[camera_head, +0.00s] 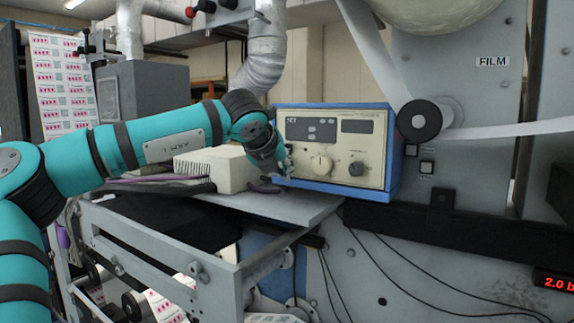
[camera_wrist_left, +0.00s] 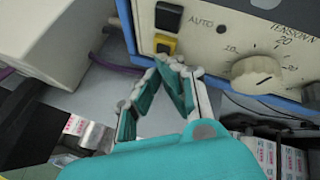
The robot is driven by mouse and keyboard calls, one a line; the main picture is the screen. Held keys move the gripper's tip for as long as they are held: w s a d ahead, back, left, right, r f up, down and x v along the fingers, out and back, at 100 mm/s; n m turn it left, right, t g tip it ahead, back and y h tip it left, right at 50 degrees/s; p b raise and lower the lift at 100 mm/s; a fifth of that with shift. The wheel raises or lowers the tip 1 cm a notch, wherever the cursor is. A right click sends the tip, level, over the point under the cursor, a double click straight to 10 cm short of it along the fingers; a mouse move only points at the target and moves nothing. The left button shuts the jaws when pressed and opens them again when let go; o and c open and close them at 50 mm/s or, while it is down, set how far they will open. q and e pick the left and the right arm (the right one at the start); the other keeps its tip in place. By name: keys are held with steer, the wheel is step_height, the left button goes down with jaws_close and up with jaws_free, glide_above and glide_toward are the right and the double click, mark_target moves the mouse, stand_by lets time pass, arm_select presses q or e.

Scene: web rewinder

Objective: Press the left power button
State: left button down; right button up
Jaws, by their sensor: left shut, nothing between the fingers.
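The control box (camera_head: 345,124) with a cream face and blue casing stands on a grey shelf, right of my left gripper (camera_head: 284,163). In the left wrist view its panel (camera_wrist_left: 225,30) carries a black rocker switch (camera_wrist_left: 168,16) and, below it, a yellow-framed button (camera_wrist_left: 165,44) at the panel's left edge. My left gripper (camera_wrist_left: 172,64) is shut and empty. Its fingertips are just below the yellow-framed button; I cannot tell if they touch the panel. In the head view the gripper hides the panel's lower left corner, so both controls are hidden there. My right gripper is not in view.
A cream box (camera_head: 215,168) sits on the shelf (camera_head: 285,205) left of the control box, with cables around it. A large dial (camera_wrist_left: 257,75) is right of my fingertips. A roller (camera_head: 420,120) with film is to the right.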

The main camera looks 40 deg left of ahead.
arm_select(q)
steer(key=shift+w+a, duration=0.1)
steer(key=shift+w, duration=0.2)
stand_by(0.6)
steer(key=shift+s+f+b, duration=0.1)
steer(key=shift+s+b, duration=0.25)
steer(key=shift+b, duration=0.35)
steer(key=shift+s, duration=0.5)
